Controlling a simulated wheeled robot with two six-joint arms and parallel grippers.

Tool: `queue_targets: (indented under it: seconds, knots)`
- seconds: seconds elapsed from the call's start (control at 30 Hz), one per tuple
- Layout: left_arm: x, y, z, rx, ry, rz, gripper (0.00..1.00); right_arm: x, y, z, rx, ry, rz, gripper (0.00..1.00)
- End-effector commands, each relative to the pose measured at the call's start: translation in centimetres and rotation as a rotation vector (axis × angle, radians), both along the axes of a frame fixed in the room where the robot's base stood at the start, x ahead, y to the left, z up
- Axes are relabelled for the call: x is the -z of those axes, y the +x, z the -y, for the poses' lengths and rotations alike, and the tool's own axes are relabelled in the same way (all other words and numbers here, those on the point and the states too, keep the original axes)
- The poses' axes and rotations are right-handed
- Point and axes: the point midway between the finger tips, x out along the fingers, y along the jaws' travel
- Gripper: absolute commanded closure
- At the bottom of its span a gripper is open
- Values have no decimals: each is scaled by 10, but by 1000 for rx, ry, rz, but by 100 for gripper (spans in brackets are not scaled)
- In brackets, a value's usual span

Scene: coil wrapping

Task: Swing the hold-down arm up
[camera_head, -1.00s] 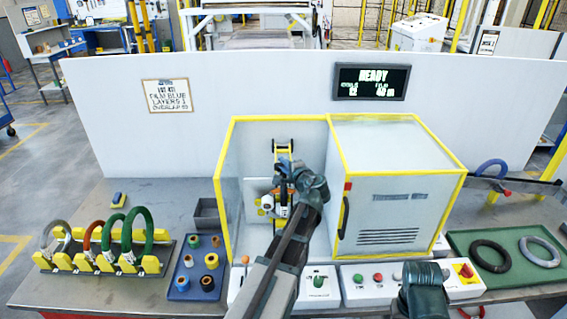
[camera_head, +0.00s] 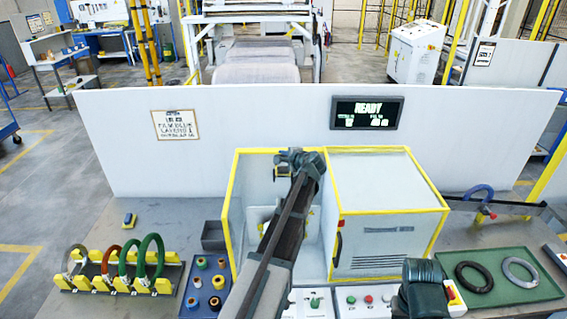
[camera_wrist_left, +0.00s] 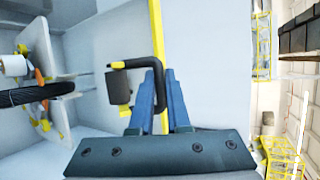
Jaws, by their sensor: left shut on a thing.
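My left gripper (camera_head: 285,158) is raised at the top of the yellow-framed wrapping machine, near its back edge. In the left wrist view its blue fingers (camera_wrist_left: 160,92) are shut on the black bent handle (camera_wrist_left: 138,65) of the hold-down arm. A dark roller (camera_wrist_left: 118,86) hangs beside the handle.
The machine's closed cabinet (camera_head: 385,195) stands right of the open bay. A coil rack (camera_head: 115,285), a blue spool tray (camera_head: 207,290) and a green tray (camera_head: 515,290) with two rings lie around it. The white wall (camera_head: 250,115) with a READY display (camera_head: 367,113) stands behind.

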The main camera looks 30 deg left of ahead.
Motion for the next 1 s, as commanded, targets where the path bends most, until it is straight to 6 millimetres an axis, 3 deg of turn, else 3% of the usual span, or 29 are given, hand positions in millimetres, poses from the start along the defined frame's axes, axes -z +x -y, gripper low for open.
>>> queue_targets:
  seconds: [0.1, 0.33, 0.5, 0.7, 1.0]
  knots:
    - [-17, 23, -13, -1, 1, 1, 100, -17, 0, 0, 0, 0, -1, 100]
    - [-30, 56, -33, -1, -2, -2, 100, -31, 0, 0, 6, 0, -1, 100]
    - [-39, 77, -47, -5, -44, -70, 100, -54, 0, 0, 18, 1, -1, 100]
    - [-38, 93, -56, -4, -96, -155, 100, -69, -1, -1, 31, 1, 0, 100]
    - [-35, 101, -62, -2, -132, -213, 100, -77, -1, -1, 37, 2, 0, 100]
